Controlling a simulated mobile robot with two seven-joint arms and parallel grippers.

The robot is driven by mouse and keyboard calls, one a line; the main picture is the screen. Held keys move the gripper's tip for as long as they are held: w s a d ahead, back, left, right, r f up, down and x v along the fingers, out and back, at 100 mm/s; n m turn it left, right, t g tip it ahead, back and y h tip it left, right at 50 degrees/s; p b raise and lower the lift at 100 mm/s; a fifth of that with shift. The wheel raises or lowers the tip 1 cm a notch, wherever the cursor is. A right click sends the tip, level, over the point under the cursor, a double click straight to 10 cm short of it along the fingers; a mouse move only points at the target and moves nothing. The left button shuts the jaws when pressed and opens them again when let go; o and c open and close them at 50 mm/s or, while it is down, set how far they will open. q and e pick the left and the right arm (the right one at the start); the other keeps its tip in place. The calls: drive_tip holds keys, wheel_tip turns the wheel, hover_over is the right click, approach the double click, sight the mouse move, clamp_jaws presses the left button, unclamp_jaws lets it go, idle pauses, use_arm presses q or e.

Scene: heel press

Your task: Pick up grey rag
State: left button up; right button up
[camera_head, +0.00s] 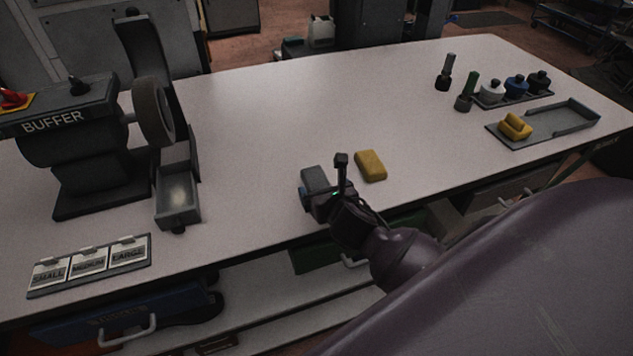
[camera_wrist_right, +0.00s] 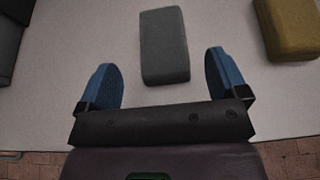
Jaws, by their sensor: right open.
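The grey rag (camera_head: 315,177) is a small grey block lying on the white table near its front edge. It also shows in the right wrist view (camera_wrist_right: 164,45), ahead of and between my two blue fingertips. My right gripper (camera_head: 304,197) is open and empty, low over the table just in front of the rag; the fingers sit on either side in the right wrist view (camera_wrist_right: 165,85). The gripper partly hides the rag in the head view. My left gripper is not in view.
A yellow block (camera_head: 370,165) lies just right of the rag. A buffer machine (camera_head: 80,140) with a tray (camera_head: 178,205) stands at the left. Size cards (camera_head: 89,264) lie at front left. A grey tray (camera_head: 570,120) with a yellow piece (camera_head: 515,126) and several bottles are at right. The table's middle back is clear.

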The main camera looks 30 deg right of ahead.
sight(318, 182)
drive_tip(key=shift+x, duration=2.3)
drive_tip(key=shift+d, duration=0.15)
drive_tip(key=c, duration=1)
